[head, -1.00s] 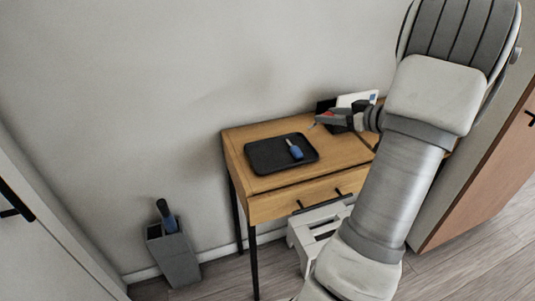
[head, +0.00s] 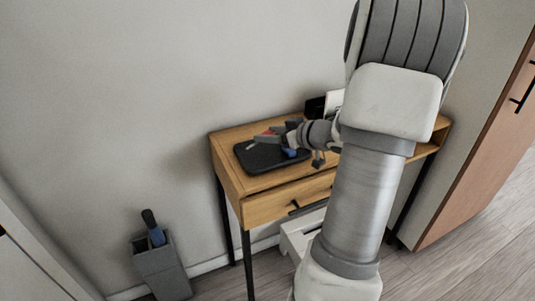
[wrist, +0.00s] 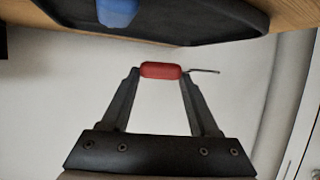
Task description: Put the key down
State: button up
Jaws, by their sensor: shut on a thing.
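The key has a red grip (wrist: 161,70) and a thin metal shaft sticking out to the right in the wrist view. My gripper (wrist: 160,74) is shut on the red grip, one finger at each end. In the head view the key's red part (head: 267,139) shows at my gripper (head: 278,136), over the black tray (head: 250,162) on the wooden desk. The wrist view shows a gap between the key and the tray (wrist: 200,30). A blue-handled thing (head: 290,153) lies in the tray, partly hidden by my gripper in the head view.
The desk (head: 228,158) stands against the wall, with a black and white item (head: 330,102) at its back. A white stool (head: 300,238) is below. A grey bin (head: 160,270) stands on the floor at left. My arm hides the desk's right part.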

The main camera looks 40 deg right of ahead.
aim_at(267, 154)
jog(key=shift+w+a+f, duration=0.15)
jog(key=shift+a+f, duration=0.05)
jog(key=shift+a, duration=0.05)
jog(key=shift+f, duration=0.2)
jog(key=shift+f+b, duration=1.2)
jog(key=shift+f, duration=0.55)
jog(key=shift+f, duration=0.15)
jog(key=o, duration=1.4)
